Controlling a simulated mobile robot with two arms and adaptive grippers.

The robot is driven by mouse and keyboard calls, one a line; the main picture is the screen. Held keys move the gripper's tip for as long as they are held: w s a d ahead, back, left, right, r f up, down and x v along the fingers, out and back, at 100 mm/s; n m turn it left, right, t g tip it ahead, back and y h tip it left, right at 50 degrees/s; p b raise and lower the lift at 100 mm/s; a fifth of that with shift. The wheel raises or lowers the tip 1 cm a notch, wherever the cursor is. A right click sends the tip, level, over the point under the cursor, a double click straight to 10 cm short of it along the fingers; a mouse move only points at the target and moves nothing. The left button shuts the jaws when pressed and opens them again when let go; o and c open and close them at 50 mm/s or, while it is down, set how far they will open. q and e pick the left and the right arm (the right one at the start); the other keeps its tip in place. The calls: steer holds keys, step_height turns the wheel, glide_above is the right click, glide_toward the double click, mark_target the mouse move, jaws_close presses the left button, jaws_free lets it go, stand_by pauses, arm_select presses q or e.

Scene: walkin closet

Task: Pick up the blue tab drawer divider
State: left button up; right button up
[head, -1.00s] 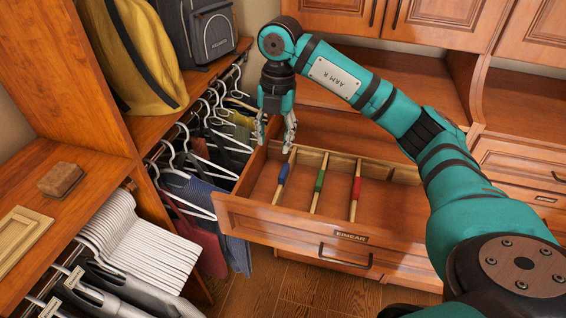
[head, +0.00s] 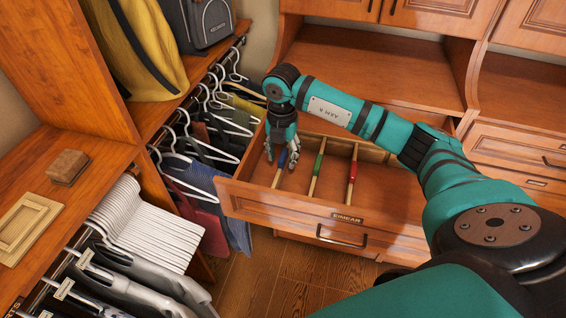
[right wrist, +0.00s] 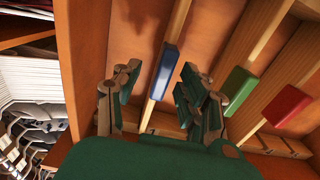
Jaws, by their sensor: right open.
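The blue tab drawer divider (head: 283,158) is a thin light-wood strip with a blue tab, standing in the open drawer (head: 400,193) as the leftmost of three tabbed dividers. In the right wrist view its blue tab (right wrist: 163,72) lies between my right gripper's fingers, seen from above. My right gripper (head: 281,161) is open, with its fingers spread on either side of the blue tab; the right wrist view shows the fingers (right wrist: 160,74) apart from it. In the head view the fingers partly hide the tab. My left gripper is out of view.
A green tab divider (head: 318,164) and a red tab divider (head: 353,171) stand to the right in the same drawer. The drawer's left wall is close beside my right gripper. Hangers with clothes (head: 205,165) hang just left of the drawer.

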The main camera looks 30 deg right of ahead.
mark_target(284, 165)
steer(key=f, duration=0.1)
steer(key=f+p, duration=0.1)
steer(key=f, duration=0.1)
steer(key=shift+d+f+p, duration=0.25)
steer(key=shift+f+p, duration=0.15)
steer(key=shift+f, duration=0.3)
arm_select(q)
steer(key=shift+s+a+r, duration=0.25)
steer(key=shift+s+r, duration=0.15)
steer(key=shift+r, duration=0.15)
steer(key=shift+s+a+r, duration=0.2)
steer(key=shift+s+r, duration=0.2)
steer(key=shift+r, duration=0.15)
arm_select(e)
jaws_close()
